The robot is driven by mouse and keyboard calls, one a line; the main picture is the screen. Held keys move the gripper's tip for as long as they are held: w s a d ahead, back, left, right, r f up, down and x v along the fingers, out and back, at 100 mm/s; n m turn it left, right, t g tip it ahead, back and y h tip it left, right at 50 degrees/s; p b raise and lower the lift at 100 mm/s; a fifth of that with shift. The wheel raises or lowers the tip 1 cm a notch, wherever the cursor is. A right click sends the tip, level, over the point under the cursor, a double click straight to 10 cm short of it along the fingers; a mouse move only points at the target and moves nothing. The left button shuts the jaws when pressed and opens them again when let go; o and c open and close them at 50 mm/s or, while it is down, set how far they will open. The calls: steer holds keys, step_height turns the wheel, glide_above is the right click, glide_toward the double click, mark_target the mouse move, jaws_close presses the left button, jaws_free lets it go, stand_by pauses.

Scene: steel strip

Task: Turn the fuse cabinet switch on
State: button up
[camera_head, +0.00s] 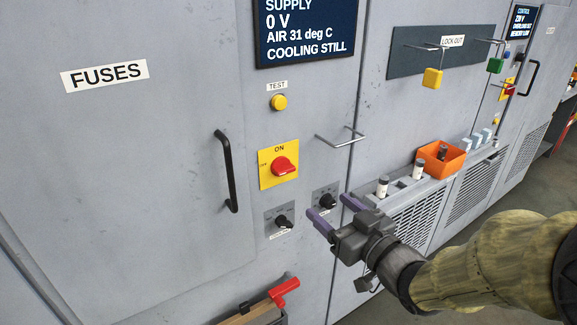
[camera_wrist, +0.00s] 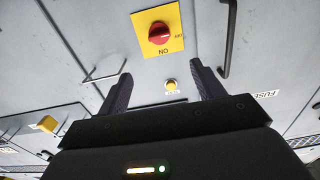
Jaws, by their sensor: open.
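The fuse cabinet switch (camera_head: 284,167) is a red rotary knob on a yellow plate (camera_head: 266,179) marked ON at the top and OFF at the left. It sits on the grey cabinet front, right of the black door handle. The knob's exact setting is hard to read. The switch also shows in the wrist view (camera_wrist: 159,33), upside down, ahead of the fingers and apart from them. My gripper (camera_head: 334,208) has purple-grey fingers. It is open and empty, below and right of the switch in the head view.
A black handle (camera_head: 227,172) stands out left of the switch, and a metal bar handle (camera_head: 341,138) right of it. A yellow TEST button (camera_head: 279,102) is above, two black knobs (camera_head: 283,222) (camera_head: 328,200) below. An orange bin (camera_head: 441,159) sits on the right ledge. A display (camera_head: 305,30) reads SUPPLY 0 V.

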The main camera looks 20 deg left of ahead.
mark_target(287, 171)
steer(key=p+x, duration=0.7)
steer(key=x, duration=0.9)
steer(key=shift+w+a+p, duration=0.15)
steer(key=shift+p, duration=0.15)
steer(key=c, duration=1)
